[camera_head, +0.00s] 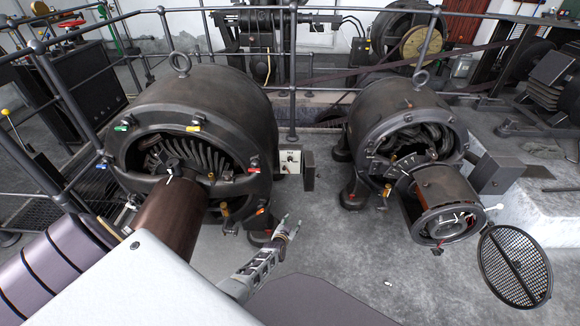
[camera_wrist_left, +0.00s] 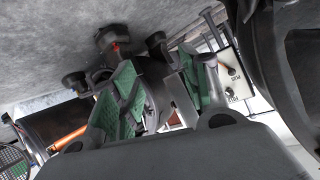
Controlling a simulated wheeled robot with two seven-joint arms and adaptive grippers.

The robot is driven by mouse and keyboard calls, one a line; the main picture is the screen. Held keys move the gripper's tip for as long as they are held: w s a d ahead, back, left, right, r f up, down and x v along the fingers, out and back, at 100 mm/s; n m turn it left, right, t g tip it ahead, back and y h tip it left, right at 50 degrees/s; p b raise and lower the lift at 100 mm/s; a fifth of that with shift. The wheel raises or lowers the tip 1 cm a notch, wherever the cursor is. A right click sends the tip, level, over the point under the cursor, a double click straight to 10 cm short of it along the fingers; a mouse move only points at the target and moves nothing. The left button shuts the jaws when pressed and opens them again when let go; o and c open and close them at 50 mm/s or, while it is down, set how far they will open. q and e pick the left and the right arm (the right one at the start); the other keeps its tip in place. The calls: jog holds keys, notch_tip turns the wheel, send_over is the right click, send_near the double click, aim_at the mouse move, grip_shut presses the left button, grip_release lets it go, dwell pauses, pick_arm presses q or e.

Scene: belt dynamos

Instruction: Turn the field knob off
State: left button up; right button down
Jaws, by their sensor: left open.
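A small white control box (camera_head: 291,160) is mounted between the two dynamos, beside the left machine. It carries a dark knob (camera_head: 291,158); its lettering is too small to read, so I cannot tell its setting. In the left wrist view the white box (camera_wrist_left: 238,62) is tilted at the right, with dark controls on its face. My left gripper (camera_head: 288,224) is below the box in the head view, apart from it. In the wrist view its green-padded fingers (camera_wrist_left: 157,92) are spread with nothing held between them. My right gripper is not in view.
The large left dynamo (camera_head: 190,120) and the smaller right dynamo (camera_head: 405,125) flank the box. A dark box (camera_head: 308,171) adjoins it on the right. A railing post (camera_head: 293,80) stands behind. Open concrete floor (camera_head: 330,235) lies between the machines. A round mesh cover (camera_head: 515,267) is at lower right.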

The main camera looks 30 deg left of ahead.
pick_arm(q)
jog(key=w+a+r+n+t+y+b, duration=0.3)
jog(key=w+a+r+y+b, duration=0.3)
jog(key=w+r, duration=0.6)
jog(key=shift+w+a+r+n+b, duration=0.25)
jog(key=shift+a+r+n+b, duration=0.55)
jog(key=shift+a, duration=0.8)
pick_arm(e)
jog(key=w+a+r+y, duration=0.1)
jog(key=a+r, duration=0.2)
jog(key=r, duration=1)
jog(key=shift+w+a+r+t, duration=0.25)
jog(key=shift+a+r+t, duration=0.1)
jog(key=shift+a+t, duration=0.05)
pick_arm(q)
jog(key=shift+f+m, duration=0.15)
jog(key=shift+m, duration=0.15)
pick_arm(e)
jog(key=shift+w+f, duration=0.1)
